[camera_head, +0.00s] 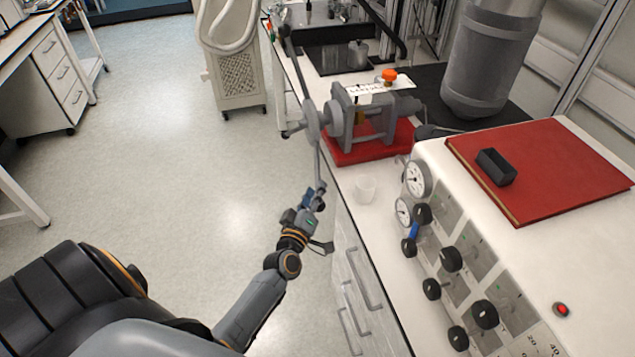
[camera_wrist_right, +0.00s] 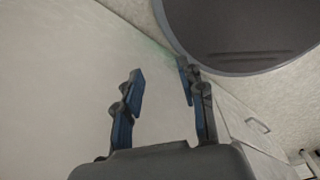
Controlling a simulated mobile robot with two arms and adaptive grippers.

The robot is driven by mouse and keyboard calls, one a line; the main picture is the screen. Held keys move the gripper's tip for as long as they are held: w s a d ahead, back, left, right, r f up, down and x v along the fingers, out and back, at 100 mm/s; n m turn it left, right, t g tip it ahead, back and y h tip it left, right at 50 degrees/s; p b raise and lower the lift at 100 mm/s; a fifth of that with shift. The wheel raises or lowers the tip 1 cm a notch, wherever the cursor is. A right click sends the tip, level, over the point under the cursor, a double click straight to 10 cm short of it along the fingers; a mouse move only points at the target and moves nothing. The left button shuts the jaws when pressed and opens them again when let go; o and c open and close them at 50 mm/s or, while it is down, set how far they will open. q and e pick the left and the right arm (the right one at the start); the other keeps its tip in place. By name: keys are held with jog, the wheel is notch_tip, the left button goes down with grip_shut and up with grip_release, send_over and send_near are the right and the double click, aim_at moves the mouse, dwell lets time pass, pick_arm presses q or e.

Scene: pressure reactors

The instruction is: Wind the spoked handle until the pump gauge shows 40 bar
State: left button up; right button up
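The spoked handle (camera_head: 312,121) stands on the left side of the grey pump (camera_head: 362,118), with one long spoke pointing up and one down. My left gripper (camera_head: 314,196) is at the end of the lower spoke, its fingertips close around it; I cannot tell if they clamp it. Two round white gauges, an upper one (camera_head: 417,179) and a lower one (camera_head: 403,211), sit on the white control panel's end. Their readings are too small to tell, and which is the pump gauge is unclear. In the right wrist view, my right gripper (camera_wrist_right: 160,88) is open and empty.
The pump stands on a red base (camera_head: 368,151) at the bench's left edge. A small white cup (camera_head: 365,189) is close by. Black knobs (camera_head: 451,258) line the panel, and a red folder (camera_head: 545,165) lies on top. Open floor lies left of the bench.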

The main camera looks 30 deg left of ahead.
pick_arm(q)
jog(key=shift+x, duration=1.65)
grip_shut()
